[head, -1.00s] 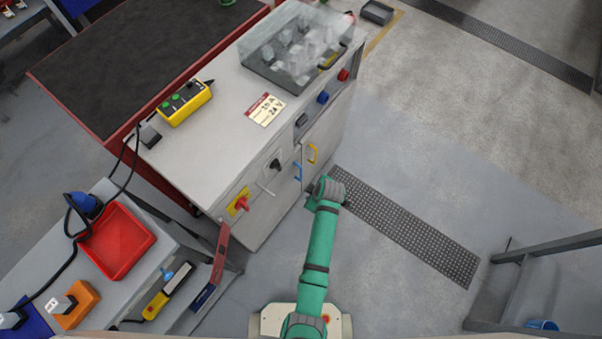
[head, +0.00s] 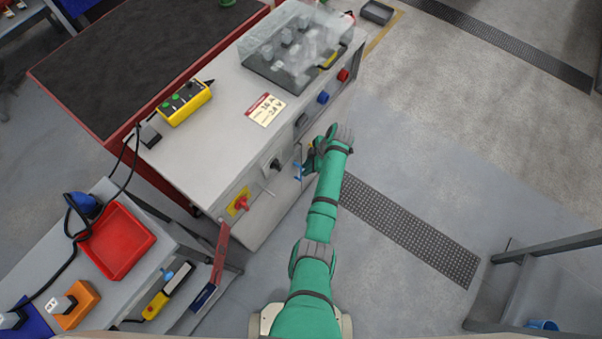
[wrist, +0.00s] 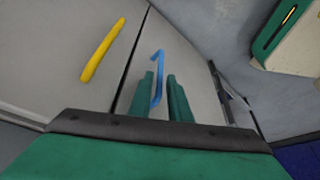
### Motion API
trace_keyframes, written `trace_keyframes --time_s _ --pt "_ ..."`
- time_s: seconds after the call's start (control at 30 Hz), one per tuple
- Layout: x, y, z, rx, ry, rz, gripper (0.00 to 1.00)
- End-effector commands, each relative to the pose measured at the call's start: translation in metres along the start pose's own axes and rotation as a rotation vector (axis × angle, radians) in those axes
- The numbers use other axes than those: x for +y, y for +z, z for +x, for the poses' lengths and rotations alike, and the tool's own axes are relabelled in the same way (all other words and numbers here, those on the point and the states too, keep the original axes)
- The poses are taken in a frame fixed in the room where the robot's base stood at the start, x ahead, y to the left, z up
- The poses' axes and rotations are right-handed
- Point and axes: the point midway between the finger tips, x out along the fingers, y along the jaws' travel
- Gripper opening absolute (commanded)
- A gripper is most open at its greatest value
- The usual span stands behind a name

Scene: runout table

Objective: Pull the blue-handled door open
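The blue handle (head: 298,171) is on the front of the grey cabinet (head: 262,205), and its door looks closed. In the wrist view the blue handle (wrist: 158,75) stands upright on a narrow grey door panel (wrist: 185,62). My gripper (wrist: 164,88) has its two green fingers apart, one on each side of the handle's lower part. I cannot tell whether either finger touches it. In the head view my gripper (head: 307,160) is at the cabinet front, partly hidden by my wrist.
A yellow handle (wrist: 102,50) is on the neighbouring panel, left across a dark seam. Black, blue and red knobs (head: 323,97) line the cabinet's upper front. A red switch (head: 241,203) is at the near end. Open floor (head: 400,180) lies to the right.

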Motion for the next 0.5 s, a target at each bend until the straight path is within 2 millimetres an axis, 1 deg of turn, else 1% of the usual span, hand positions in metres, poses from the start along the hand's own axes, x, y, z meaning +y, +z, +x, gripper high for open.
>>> trace_keyframes --time_s 0.03,0.2,0.33,0.5 --pt "-0.001 0.000 0.010 0.000 -0.002 0.000 0.17" --pt "-0.001 0.000 0.037 0.000 -0.002 0.000 0.17" --pt "0.000 0.000 0.051 0.000 -0.001 0.000 0.17" --pt "0.000 0.000 0.059 0.000 0.001 0.001 0.17"
